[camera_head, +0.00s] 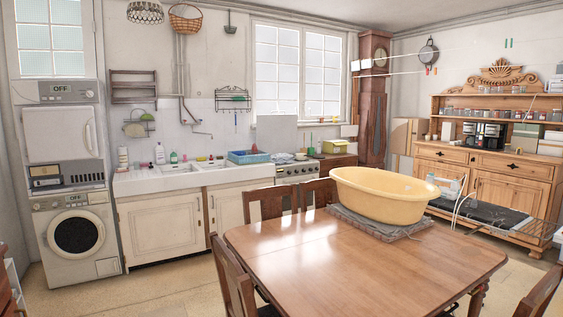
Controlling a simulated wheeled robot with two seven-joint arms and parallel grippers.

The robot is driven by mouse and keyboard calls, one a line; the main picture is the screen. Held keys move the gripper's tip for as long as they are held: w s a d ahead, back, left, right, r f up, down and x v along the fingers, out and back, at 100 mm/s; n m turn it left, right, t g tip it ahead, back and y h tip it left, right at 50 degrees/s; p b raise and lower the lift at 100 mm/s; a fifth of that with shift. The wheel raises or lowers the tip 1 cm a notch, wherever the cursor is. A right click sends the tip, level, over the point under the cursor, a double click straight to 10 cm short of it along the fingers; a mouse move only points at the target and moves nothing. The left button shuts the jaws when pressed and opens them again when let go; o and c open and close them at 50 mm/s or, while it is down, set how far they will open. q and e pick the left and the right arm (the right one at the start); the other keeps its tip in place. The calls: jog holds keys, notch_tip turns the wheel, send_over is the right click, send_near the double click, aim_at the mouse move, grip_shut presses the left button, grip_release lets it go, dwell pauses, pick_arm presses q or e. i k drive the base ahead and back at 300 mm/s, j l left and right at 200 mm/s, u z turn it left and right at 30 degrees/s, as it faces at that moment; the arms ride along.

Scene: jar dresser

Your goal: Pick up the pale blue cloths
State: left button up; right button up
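A folded grey-blue cloth (392,232) lies on the wooden table (330,268) beneath a large yellow basin (385,197). Only its edges show around the base of the basin, so I cannot tell whether it is one cloth or more. No other cloth shows clearly; the inside of the basin is mostly hidden by its near wall. Neither of my grippers can be made out in this view.
Wooden chairs (270,205) stand around the table, and its near part is bare. A counter with a sink (190,172) and a blue crate (250,157) runs along the back wall. A washing machine (77,235) stands left, a wooden dresser (512,189) right.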

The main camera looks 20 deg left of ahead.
aim_at(279, 158)
jog(key=i+j+u, duration=0.2)
jog(key=j, duration=0.35)
jog(key=i+j+u, duration=1.15)
jog(key=i+u, duration=0.4)
jog(key=i, duration=2)
jog(key=i+z, duration=0.25)
jog(key=i, duration=0.4)
jog(key=i+z, duration=0.3)
jog(key=i, duration=0.3)
jog(key=i+j+z, duration=0.25)
jog(key=i, duration=0.4)
jog(key=i+l+z, duration=0.25)
jog(key=i+z, duration=1)
jog(key=i+j+z, duration=0.4)
jog(key=i, duration=0.15)
jog(key=l, duration=0.1)
